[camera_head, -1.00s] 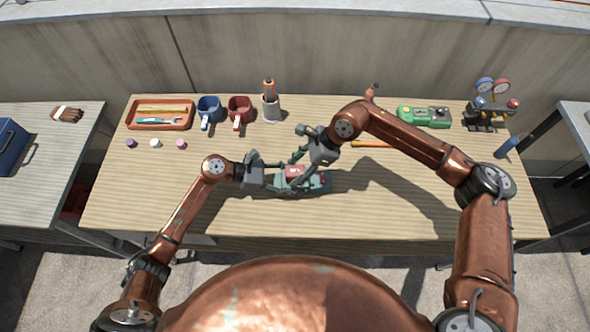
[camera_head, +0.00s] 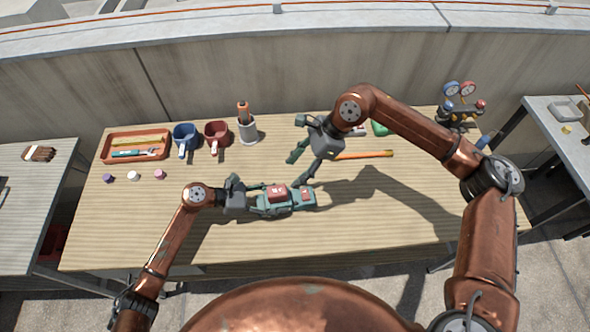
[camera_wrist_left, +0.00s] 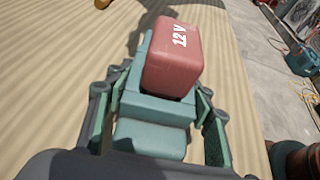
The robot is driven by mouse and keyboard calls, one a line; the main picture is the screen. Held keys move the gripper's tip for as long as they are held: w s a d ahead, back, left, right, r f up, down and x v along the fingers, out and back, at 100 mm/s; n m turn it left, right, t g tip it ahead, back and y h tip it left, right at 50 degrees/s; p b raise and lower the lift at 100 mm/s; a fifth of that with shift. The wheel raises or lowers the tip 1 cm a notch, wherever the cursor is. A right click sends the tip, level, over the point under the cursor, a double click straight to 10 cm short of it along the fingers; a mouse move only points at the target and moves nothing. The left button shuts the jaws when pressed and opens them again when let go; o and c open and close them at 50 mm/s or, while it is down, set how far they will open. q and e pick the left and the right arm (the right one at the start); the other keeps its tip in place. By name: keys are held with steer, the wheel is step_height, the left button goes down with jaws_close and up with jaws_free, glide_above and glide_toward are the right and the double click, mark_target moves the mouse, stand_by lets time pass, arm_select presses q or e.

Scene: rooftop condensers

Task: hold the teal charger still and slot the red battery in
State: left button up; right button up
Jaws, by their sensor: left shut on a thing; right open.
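The teal charger (camera_head: 306,203) lies on the wooden table in front of me. My left gripper (camera_head: 258,197) is shut on its left end; the left wrist view shows the charger (camera_wrist_left: 150,143) between the two fingers. The red battery (camera_head: 277,193) sits on the charger; the left wrist view shows it as a red block (camera_wrist_left: 172,60) marked "12 V". Its lower end is hidden, so I cannot tell how deep it sits. My right gripper (camera_head: 295,171) is open and empty, just behind and above the charger, apart from the battery.
An orange stick (camera_head: 365,154) lies behind the charger. Gauges (camera_head: 460,103) stand at the back right. The front right tabletop is clear.

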arm_select(q)
steer(key=shift+r, duration=0.1)
steer(key=o, duration=1)
steer(key=shift+o, duration=0.5)
steer(key=o, duration=0.3)
steer(key=shift+v, duration=4.45)
